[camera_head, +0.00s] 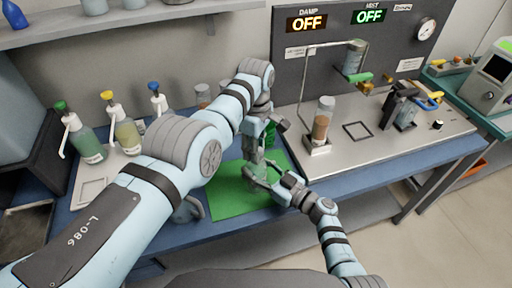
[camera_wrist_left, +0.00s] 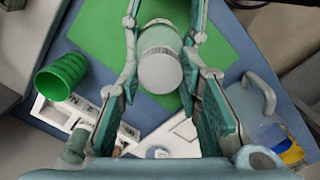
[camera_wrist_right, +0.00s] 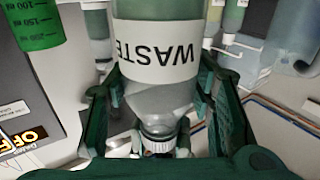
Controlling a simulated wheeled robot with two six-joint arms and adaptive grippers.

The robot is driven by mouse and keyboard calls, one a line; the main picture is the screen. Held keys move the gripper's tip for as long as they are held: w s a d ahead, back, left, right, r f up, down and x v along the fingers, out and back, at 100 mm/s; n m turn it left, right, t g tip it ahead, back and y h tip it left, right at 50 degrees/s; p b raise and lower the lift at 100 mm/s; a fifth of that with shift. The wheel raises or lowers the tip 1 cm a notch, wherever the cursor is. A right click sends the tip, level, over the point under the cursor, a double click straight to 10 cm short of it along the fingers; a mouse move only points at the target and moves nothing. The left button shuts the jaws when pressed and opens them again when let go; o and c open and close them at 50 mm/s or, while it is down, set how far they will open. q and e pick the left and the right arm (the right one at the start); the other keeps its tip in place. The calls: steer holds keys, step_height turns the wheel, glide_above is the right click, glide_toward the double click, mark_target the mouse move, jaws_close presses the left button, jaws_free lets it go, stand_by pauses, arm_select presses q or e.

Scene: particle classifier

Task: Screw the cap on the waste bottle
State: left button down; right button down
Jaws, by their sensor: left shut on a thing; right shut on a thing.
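The waste bottle (camera_head: 254,172) stands upright over the green mat (camera_head: 221,204). My right gripper (camera_head: 264,180) is shut around its body from the front right. In the right wrist view the bottle (camera_wrist_right: 166,98) is clear, with a white WASTE label that reads upside down and a neck pointing to the bottom of the picture. My left gripper (camera_head: 257,148) comes down from above. In the left wrist view it is shut on a pale round cap (camera_wrist_left: 160,70). The cap is at the bottle's neck; I cannot tell how far it is threaded. The fingers hide part of the neck.
Several dispenser bottles (camera_head: 128,135) stand at the left. A steel platform with a brown-filled cylinder (camera_head: 323,118) is at the right. The mat's front part is clear.

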arm_select(q)
steer(key=m, duration=1)
steer(key=shift+f, duration=0.1)
steer(key=m, duration=0.5)
steer(key=shift+s, duration=0.1)
steer(key=m, duration=0.4)
steer(key=shift+m, duration=0.4)
steer(key=m, duration=0.4)
steer(key=shift+m, duration=0.3)
steer(key=m, duration=0.9)
steer(key=shift+m, duration=0.3)
steer(key=m, duration=0.5)
steer(key=shift+m, duration=0.3)
steer(key=c, duration=1.2)
jaws_free()
steer(key=shift+o, duration=0.2)
